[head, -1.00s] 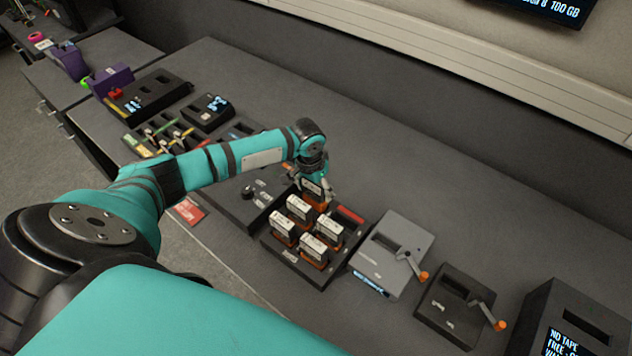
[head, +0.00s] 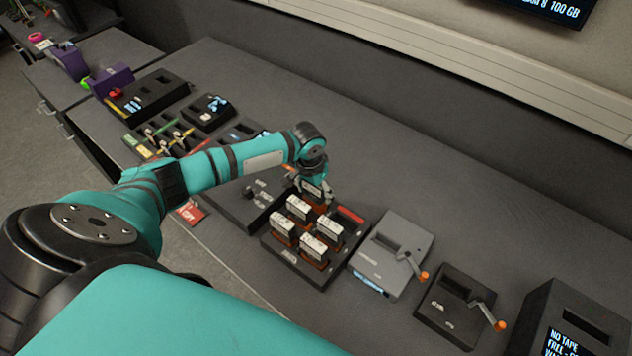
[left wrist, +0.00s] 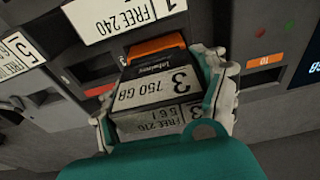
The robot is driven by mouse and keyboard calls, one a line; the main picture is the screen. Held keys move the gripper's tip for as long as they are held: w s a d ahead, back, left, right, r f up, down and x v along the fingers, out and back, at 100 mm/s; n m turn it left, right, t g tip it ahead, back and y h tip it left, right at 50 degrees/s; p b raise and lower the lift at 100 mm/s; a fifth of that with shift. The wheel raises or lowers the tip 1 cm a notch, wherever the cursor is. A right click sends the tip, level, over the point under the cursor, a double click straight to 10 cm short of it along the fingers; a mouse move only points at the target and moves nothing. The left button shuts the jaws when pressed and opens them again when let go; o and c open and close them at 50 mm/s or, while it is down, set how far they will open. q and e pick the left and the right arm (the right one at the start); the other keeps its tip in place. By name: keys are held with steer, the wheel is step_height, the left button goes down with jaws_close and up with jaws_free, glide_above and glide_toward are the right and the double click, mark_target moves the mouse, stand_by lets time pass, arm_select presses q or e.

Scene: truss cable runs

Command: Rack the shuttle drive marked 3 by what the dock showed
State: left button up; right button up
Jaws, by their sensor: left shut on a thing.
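My left gripper (head: 315,194) is shut on the shuttle drive marked 3 (left wrist: 152,92), over the back left part of the black rack (head: 268,246). In the left wrist view the gripper (left wrist: 163,95) has one finger on each side of the drive. Several other white-labelled drives, such as the front one (head: 314,247), stand upright in the rack. My right gripper is not in view.
A grey unit with a crank (head: 392,255) and a black cranked unit (head: 455,305) stand right of the rack. A black box with a display (head: 575,325) is at far right. A red card (head: 190,212) lies at the front edge. The back of the bench is clear.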

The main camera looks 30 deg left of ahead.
arm_select(q)
steer(key=shift+f, duration=1.15)
stand_by(0.4)
steer(key=o, duration=1.6)
steer(key=shift+c, duration=0.2)
step_height(320, 180, up, 6)
steer(key=p, duration=0.5)
steer(key=shift+f, duration=0.25)
steer(key=shift+r+p, duration=0.55)
steer(key=shift+r, duration=0.45)
steer(key=shift+s, duration=0.1)
